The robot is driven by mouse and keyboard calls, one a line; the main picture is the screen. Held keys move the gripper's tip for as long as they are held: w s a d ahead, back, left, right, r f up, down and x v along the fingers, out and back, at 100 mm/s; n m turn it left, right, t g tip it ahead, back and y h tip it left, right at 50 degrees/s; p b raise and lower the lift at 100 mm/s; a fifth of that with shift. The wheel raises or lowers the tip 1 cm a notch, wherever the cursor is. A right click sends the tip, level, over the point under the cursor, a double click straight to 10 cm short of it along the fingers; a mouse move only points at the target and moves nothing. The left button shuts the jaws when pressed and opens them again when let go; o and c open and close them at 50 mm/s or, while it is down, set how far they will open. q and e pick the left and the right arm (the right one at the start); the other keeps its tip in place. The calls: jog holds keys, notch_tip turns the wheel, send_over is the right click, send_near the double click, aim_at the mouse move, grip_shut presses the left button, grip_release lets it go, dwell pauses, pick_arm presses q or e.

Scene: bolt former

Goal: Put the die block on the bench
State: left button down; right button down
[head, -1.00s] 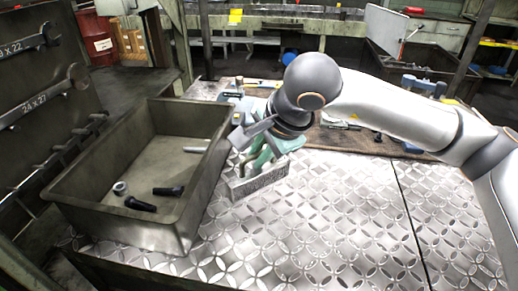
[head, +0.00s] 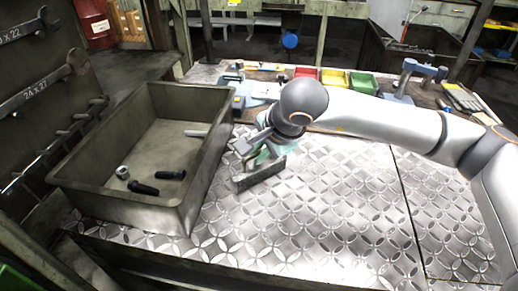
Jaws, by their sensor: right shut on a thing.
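The die block (head: 261,176) is a grey metal block with a flat side facing me, just right of the tray. My right gripper (head: 262,157), with pale green fingers, comes down over it and is shut on it. The upper part of the block is partly hidden by the fingers. The block is at or just above the patterned metal plate top of the bench (head: 310,215); I cannot tell if it touches. My left gripper is not in view.
A deep grey metal tray (head: 190,198) stands on the bench's left, holding dark bolts (head: 143,188), a nut (head: 122,172) and a light rod (head: 196,133). Coloured bins (head: 335,78) and a blue tool (head: 408,75) line the back. The front and right are clear.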

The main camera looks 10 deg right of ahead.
jog(key=c, duration=1.3)
grip_release()
jog(key=o, duration=0.4)
jog(key=shift+s+f, duration=0.1)
jog(key=b+v, duration=0.1)
jog(key=v, duration=1.1)
